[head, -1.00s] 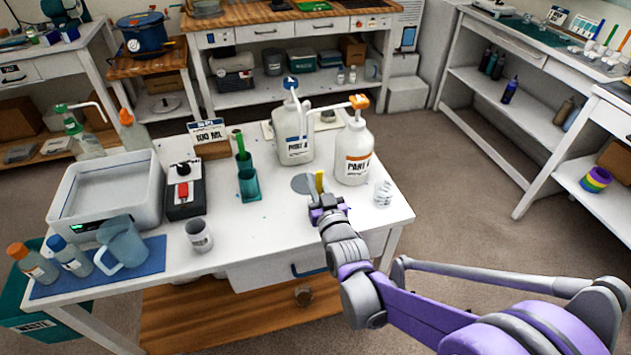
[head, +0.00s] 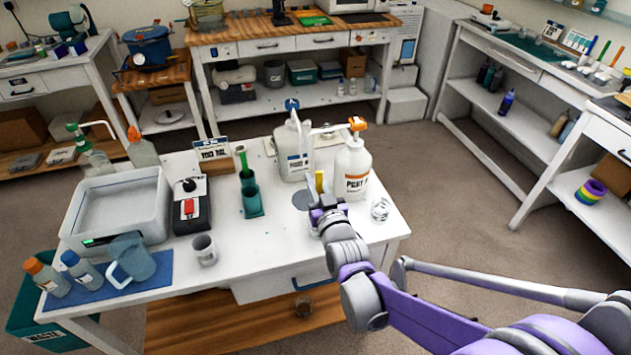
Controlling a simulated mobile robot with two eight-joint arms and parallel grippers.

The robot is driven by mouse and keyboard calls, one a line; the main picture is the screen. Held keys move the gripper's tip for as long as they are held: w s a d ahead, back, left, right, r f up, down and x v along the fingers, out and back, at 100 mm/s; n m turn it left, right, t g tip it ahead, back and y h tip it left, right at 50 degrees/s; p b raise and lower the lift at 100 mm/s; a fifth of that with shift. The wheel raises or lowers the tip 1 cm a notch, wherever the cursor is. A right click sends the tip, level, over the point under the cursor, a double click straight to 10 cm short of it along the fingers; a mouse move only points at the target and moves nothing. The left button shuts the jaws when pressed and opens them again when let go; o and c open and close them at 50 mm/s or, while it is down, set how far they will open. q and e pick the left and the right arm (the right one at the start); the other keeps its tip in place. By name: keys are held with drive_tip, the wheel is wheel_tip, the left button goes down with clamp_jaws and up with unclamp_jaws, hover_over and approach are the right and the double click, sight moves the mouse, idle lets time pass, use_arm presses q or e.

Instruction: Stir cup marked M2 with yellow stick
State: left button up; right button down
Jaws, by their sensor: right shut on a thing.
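A yellow stick (head: 319,181) stands upright at the tip of my right gripper (head: 322,204), which is shut on it over the table's right half. The stick's lower end is hidden behind the gripper. A grey-white cup (head: 204,250) stands near the table's front, left of the gripper. A small clear cup (head: 380,210) stands right of the gripper, near the table's right edge. I cannot read an M2 mark on either cup. Any cup directly behind the gripper is hidden. My left gripper is not in view.
Two pump bottles (head: 294,148) (head: 352,170) stand just behind the gripper. A grey disc (head: 303,199) lies left of it. A green holder (head: 252,200), a black device (head: 191,208) and a white tub (head: 116,206) stand farther left. The table's front middle is clear.

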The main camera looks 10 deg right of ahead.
sight(319, 174)
wheel_tip(319, 174, up, 5)
drive_tip(key=p, duration=0.4)
drive_tip(key=shift+r, duration=0.1)
idle(0.4)
